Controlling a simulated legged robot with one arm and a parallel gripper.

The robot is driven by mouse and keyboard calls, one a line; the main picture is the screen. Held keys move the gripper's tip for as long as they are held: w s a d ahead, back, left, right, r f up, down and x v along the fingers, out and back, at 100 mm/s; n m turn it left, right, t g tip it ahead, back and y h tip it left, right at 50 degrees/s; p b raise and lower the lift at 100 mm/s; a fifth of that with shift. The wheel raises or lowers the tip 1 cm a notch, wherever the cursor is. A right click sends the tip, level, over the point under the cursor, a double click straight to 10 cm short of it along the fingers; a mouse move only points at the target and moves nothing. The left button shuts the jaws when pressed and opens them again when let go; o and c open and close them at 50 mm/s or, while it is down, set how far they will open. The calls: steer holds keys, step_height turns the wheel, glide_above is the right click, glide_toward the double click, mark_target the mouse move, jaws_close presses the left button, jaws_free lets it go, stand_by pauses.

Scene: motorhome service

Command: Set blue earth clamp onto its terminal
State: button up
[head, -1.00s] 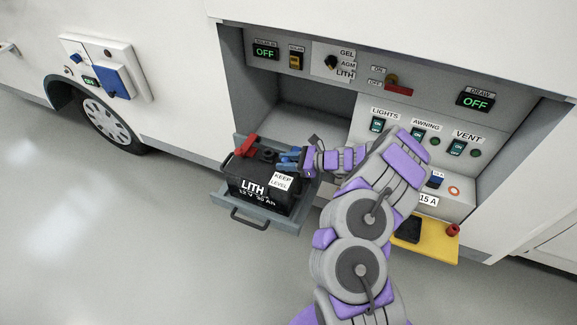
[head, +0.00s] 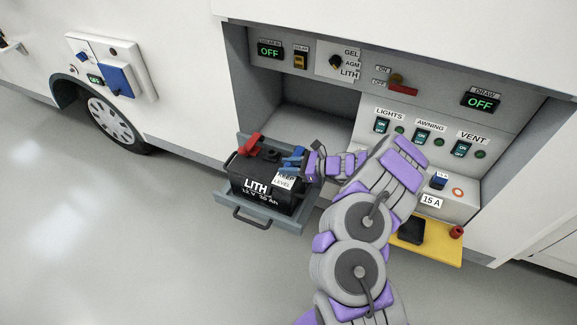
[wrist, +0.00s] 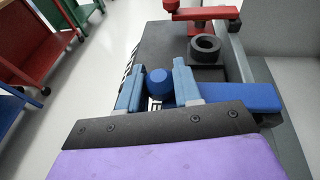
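The blue earth clamp (wrist: 240,97) is a blue bar on the battery's right side, with a round blue knob (wrist: 158,82). My gripper (wrist: 158,75) has its two blue fingers on either side of this knob; a thin gap shows at the left, so a firm hold is unclear. In the head view my gripper (head: 291,160) reaches the battery's right top edge. The black battery (head: 262,187) is marked LITH. A dark ring-shaped post (wrist: 205,46) stands on its top, apart from the fingers. Which terminal the clamp sits over is hidden.
A red clamp (wrist: 205,14) lies at the battery's other end. The battery stands in a grey pull-out tray (head: 226,200) with a front handle. The locker's switch panel (head: 430,80) is above right. A yellow shelf (head: 440,246) juts out at right. The floor in front is clear.

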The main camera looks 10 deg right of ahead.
steer(key=o, duration=0.4)
steer(key=shift+s+d+f, duration=0.1)
steer(key=shift+s+f, duration=0.1)
steer(key=shift+f, duration=0.2)
